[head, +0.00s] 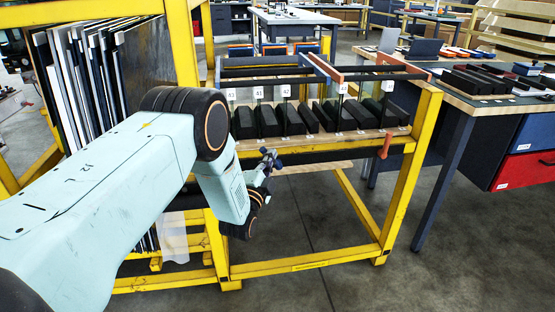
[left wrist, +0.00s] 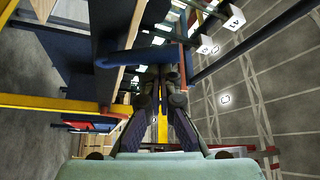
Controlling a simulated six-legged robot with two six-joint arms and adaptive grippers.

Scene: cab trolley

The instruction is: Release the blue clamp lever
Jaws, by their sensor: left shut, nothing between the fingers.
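The blue clamp lever (left wrist: 128,60) shows in the left wrist view as a thick blue bar lying across, just beyond my fingertips. In the head view, a small dark blue part (head: 277,161) shows at the front edge of the trolley, beside my left gripper. My left gripper (head: 266,166) is at that edge, below the row of black blocks, partly hidden by my own wrist. In the left wrist view its fingers (left wrist: 161,76) are together and empty, close to the blue bar; I cannot tell whether they touch it. My right gripper is not in view.
The yellow trolley frame (head: 310,262) carries black blocks (head: 268,120) with numbered tags. A red-orange lever (head: 386,146) hangs at its right front. Upright panels (head: 90,75) stand at left. A workbench (head: 500,95) is on the right. The floor in front is clear.

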